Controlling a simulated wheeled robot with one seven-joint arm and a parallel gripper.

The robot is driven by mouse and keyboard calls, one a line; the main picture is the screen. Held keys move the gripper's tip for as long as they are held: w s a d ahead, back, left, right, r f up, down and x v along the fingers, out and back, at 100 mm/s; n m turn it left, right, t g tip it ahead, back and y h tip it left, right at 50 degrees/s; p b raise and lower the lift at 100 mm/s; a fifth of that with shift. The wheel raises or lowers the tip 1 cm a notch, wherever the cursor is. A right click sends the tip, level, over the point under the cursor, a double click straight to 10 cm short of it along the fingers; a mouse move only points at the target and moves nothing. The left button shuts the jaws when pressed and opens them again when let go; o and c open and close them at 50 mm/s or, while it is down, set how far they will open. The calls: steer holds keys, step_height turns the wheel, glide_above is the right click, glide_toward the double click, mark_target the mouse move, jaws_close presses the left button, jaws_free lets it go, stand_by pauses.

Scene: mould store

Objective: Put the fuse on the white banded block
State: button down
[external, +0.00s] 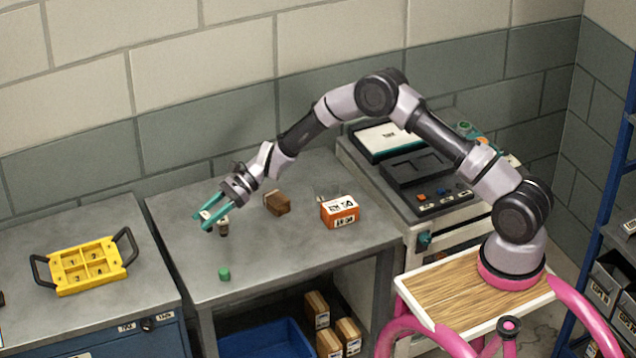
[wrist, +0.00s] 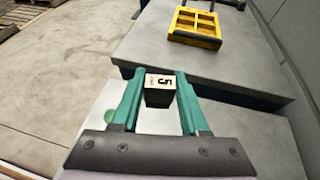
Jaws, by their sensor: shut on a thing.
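My gripper (external: 202,220) reaches over the left part of the grey table with its teal fingers pointing down-left. The fuse shows only as a pale patch between the fingers in the external view (external: 205,215). A small dark upright piece with a pale band, perhaps the white banded block (external: 223,229), shows just beside the fingers. I cannot tell whether it touches the fuse. It is not visible in the wrist view.
A green cylinder (external: 224,274) stands near the table's front edge. A brown block (external: 277,203) and an orange labelled box (external: 340,213) stand to the right. A yellow tray (external: 84,265) sits on the left bench, across a gap. The middle of the table is clear.

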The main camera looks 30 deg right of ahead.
steer(key=w+d+r+m+t, duration=0.1)
steer(key=w+d, duration=0.3)
steer(key=d, duration=0.2)
steer(key=w+d+r, duration=0.1)
steer(key=w+d, duration=0.2)
steer(key=d, duration=0.3)
steer(key=m+t, duration=0.1)
glide_above(277, 196)
step_height(277, 196, down, 3)
steer(key=shift+f, duration=2.45)
steer(key=shift+f, duration=0.1)
steer(key=shift+c, duration=2.1)
jaws_free()
